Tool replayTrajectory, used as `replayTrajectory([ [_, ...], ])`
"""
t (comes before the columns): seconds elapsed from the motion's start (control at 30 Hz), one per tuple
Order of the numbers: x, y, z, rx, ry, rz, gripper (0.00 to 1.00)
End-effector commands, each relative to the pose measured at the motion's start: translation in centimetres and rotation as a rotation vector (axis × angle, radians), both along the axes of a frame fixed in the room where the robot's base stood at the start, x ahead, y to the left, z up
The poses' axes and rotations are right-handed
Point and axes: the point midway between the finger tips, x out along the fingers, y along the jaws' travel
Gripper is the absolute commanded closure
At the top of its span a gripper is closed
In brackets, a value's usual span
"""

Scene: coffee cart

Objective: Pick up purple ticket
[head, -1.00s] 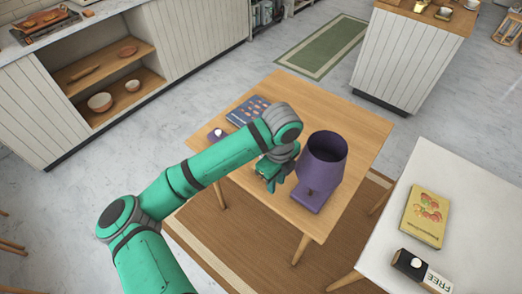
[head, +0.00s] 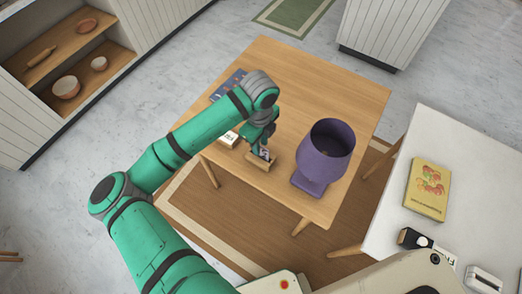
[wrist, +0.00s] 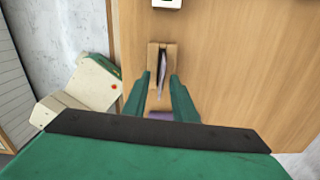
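The purple ticket (wrist: 161,76) is a thin pale-purple card standing on edge in the slot of a small wooden holder (wrist: 154,52). In the head view the ticket (head: 264,154) shows as a small light patch in the holder (head: 257,162) on the wooden table. My gripper (wrist: 161,84) is open, with one green finger on each side of the ticket. I cannot tell whether either finger touches it. In the head view my gripper (head: 262,149) is at the holder and partly covers the ticket.
A purple lamp-like object (head: 328,152) stands right of the holder. A small white-faced block (head: 228,138) and a dark blue book (head: 228,84) are to the left. A white table (head: 440,150) with a yellow book (head: 427,190) is at the right. The table's back (head: 320,80) is clear.

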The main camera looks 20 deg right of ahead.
Motion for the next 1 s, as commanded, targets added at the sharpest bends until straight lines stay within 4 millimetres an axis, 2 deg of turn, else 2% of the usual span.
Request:
replayTrajectory([
  [0.13,0.1,-0.1,-1.2,-0.001,-0.001,0.0,0.75],
  [0.4,0.0,-0.5,-4.7,-0.001,0.002,-0.002,0.75],
  [0.73,0.1,-0.5,-5.3,0.0,0.0,-0.003,0.75],
  [0.83,0.1,-0.5,-5.3,-0.001,-0.001,-0.003,0.99],
  [1.0,0.1,-0.5,-5.3,-0.001,-0.001,-0.003,1.0],
])
